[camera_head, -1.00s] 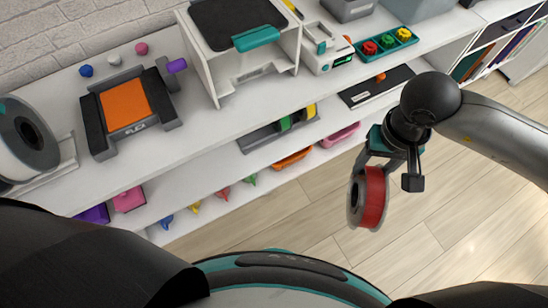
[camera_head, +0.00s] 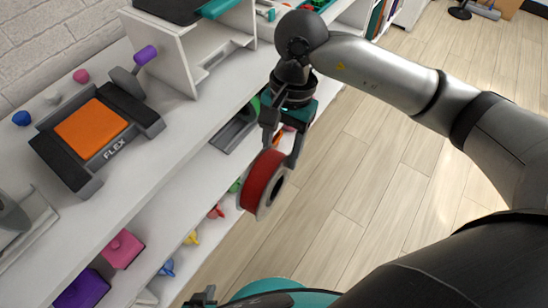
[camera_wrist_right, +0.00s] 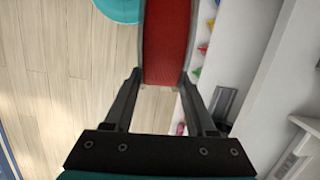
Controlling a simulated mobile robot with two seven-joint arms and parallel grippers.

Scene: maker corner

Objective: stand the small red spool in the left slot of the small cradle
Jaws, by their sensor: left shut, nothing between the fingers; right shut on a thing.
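The small red spool (camera_head: 260,180) has pale flanges and hangs tilted in my right gripper (camera_head: 282,152), out over the floor in front of the shelves. In the right wrist view, the spool (camera_wrist_right: 166,42) is between the two fingers (camera_wrist_right: 165,82). The small grey cradle (camera_head: 232,136) is on the shelf below the printer, behind and left of my right gripper. Its left part looks empty; a green spool (camera_head: 255,106) shows in it, and my gripper hides the rest. The cradle also shows in the right wrist view (camera_wrist_right: 223,102). My left gripper (camera_head: 201,296) is shut and empty at the bottom edge.
A white printer frame (camera_head: 190,50) stands on the upper shelf, which overhangs the cradle's shelf. A grey FLEX device with an orange plate (camera_head: 92,128) is further left. Pink (camera_head: 122,248) and purple (camera_head: 82,290) boxes sit lower. Open floor lies right.

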